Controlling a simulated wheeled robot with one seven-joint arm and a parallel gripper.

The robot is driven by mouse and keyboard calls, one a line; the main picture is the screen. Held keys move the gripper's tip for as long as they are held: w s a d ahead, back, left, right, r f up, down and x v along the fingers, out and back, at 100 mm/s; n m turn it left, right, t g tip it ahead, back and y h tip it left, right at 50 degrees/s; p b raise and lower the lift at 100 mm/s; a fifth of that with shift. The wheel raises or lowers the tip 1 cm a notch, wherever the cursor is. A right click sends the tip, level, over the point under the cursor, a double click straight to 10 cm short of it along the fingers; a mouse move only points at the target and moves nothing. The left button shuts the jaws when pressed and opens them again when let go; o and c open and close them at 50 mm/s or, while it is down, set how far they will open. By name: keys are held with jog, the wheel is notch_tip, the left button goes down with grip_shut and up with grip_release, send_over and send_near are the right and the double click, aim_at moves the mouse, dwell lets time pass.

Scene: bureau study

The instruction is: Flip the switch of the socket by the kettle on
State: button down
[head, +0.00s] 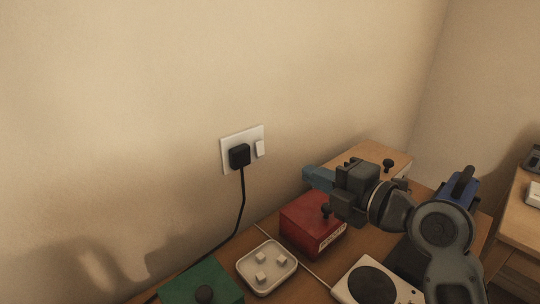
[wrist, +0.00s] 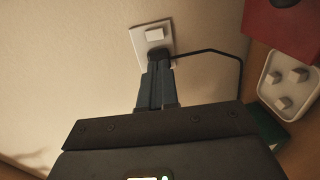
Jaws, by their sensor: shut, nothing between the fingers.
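The white wall socket (head: 229,140) is mounted on the beige wall. A black plug (head: 239,155) sits in its left part, and a white rocker switch (head: 260,148) is at its right. In the wrist view the socket plate (wrist: 138,38) is ahead of the fingers, with the switch (wrist: 155,34) above the plug (wrist: 158,54). I cannot tell the switch's position. My gripper (head: 306,176) is shut and empty, to the right of the socket and apart from the switch. Its blue-grey fingers also show in the wrist view (wrist: 157,72), pointing towards the socket. I cannot identify a kettle.
A black cord (head: 242,205) hangs from the plug to the desk. A red box (head: 305,226), a green box (head: 195,281), a white tray (head: 250,263) with white blocks and a white device with a black disc (head: 370,285) stand below. The wall around the socket is clear.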

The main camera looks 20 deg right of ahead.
aim_at(260, 154)
jog(key=p+x, duration=0.3)
jog(key=x, duration=0.9)
jog(key=shift+w+a, duration=0.15)
jog(key=shift+w, duration=0.15)
jog(key=shift+a+f, duration=0.1)
